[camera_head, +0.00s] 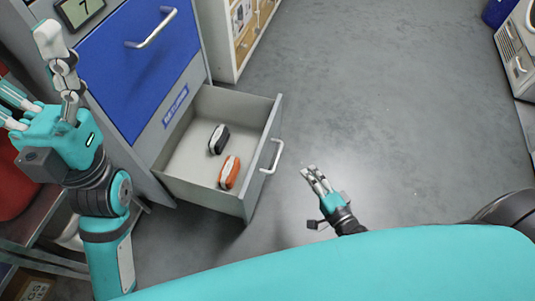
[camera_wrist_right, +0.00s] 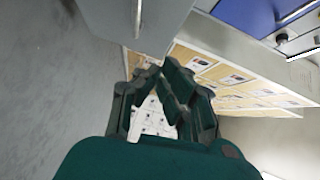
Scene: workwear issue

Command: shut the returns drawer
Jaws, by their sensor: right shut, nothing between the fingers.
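The returns drawer (camera_head: 262,135) is a grey drawer pulled well out of the cabinet, below a blue drawer front. Its silver handle (camera_head: 274,157) is on the front panel. Inside lie a black-and-white item (camera_head: 219,139) and an orange-and-white item (camera_head: 229,172). My right gripper (camera_head: 312,175) is shut and empty, to the right of the handle and apart from it. In the right wrist view, its dark fingers (camera_wrist_right: 163,85) are together below a grey panel, which looks like the drawer front (camera_wrist_right: 165,25). My left gripper (camera_head: 27,65) is open, fingers spread, beside the cabinet.
The blue drawer (camera_head: 140,70) above is shut. A shelf unit (camera_head: 240,35) stands behind. Grey floor (camera_head: 390,110) to the right is clear, with a pale cabinet (camera_head: 515,50) at the far right.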

